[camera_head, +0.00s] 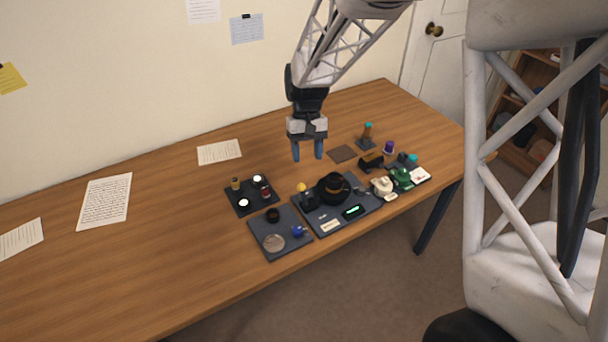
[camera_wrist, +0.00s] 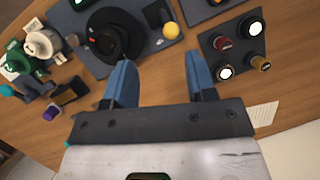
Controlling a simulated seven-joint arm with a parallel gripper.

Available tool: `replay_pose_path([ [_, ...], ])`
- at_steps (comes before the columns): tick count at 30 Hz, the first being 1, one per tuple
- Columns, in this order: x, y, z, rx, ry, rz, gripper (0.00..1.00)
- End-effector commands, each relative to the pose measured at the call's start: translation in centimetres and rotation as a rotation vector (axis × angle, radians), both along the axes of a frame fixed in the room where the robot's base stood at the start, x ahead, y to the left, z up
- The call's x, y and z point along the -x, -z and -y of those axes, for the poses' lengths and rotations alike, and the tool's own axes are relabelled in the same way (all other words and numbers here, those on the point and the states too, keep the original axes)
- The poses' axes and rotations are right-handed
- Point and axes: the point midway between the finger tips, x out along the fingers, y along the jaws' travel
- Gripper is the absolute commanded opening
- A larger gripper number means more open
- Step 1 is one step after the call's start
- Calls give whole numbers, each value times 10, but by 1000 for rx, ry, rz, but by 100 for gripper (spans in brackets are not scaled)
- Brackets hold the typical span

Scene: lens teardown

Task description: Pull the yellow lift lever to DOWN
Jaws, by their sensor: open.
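The yellow ball-shaped knob of the lift lever (camera_head: 301,187) stands at the back left of the dark lens station (camera_head: 335,220). It also shows in the wrist view as a yellow ball (camera_wrist: 171,31) beside a dark block on the same base. The round black lens holder (camera_head: 333,187) sits to its right. My gripper (camera_head: 308,152) is open and empty, with blue fingers pointing down. It hangs above the table behind the station, apart from the lever. In the wrist view its fingertips (camera_wrist: 158,62) lie near the yellow knob, which shows beyond and between them.
A dark tray (camera_head: 240,208) with several small cylinders stands left of the lever. A grey tray (camera_head: 267,246) with a blue item and a disc lies in front. Green and white fixtures (camera_head: 401,177) crowd the right. The table's left side is mostly clear, with papers.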

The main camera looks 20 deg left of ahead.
Motion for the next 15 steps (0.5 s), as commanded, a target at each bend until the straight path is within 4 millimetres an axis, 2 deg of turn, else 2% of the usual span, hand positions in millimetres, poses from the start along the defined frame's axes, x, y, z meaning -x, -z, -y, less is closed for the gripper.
replay_pose_path([
  [6, -3, 14, -18, 9, -21, -22, 51],
  [15, -3, 16, -20, 9, -22, -23, 51],
])
